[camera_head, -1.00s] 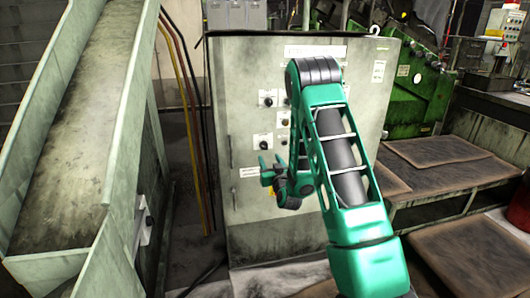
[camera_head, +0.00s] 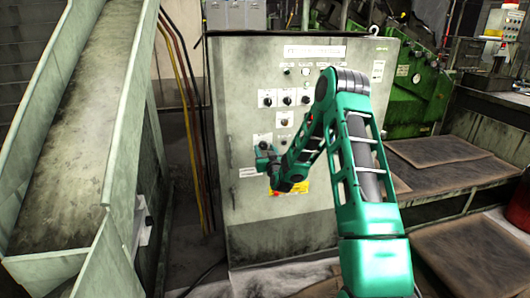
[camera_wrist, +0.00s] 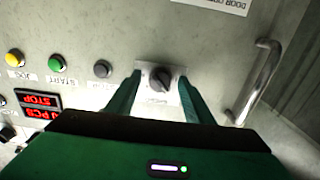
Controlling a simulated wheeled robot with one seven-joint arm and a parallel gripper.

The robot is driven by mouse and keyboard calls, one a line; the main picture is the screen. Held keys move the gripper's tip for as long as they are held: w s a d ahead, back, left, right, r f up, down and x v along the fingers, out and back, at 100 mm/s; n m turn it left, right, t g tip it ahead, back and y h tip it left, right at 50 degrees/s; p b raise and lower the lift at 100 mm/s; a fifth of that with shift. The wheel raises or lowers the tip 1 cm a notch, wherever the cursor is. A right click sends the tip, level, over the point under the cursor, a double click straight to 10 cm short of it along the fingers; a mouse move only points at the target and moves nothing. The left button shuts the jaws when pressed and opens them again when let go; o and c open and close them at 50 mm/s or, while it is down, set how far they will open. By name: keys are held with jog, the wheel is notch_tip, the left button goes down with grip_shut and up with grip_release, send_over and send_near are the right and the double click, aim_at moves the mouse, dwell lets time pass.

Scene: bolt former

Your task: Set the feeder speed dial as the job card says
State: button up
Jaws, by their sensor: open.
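A dark knob (camera_wrist: 160,78) on a pale square plate stands between the two fingers of my gripper (camera_wrist: 159,75) in the wrist view. The fingers are spread, one on each side, and I see no clear contact. The plate's lettering is too small to read. In the head view my gripper (camera_head: 265,152) is at the left of the grey cabinet front (camera_head: 245,210), right at this plate (camera_head: 262,138). Other black knobs (camera_head: 267,98) sit higher on the cabinet. A small white sheet (camera_head: 378,71) at the cabinet's upper right is unreadable; I cannot tell if it is the job card.
The wrist view shows a metal handle (camera_wrist: 255,80) close to the right finger. Yellow (camera_wrist: 14,58), green (camera_wrist: 55,63) and grey (camera_wrist: 102,69) buttons and red displays (camera_wrist: 40,100) lie left. A chute (camera_head: 75,130) stands left of the cabinet, padded benches (camera_head: 450,160) right.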

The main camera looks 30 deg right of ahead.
jog(key=shift+w, duration=0.1)
jog(key=c, duration=1)
jog(key=shift+d, duration=0.35)
jog(key=shift+c, duration=0.2)
jog(key=shift+a, duration=0.15)
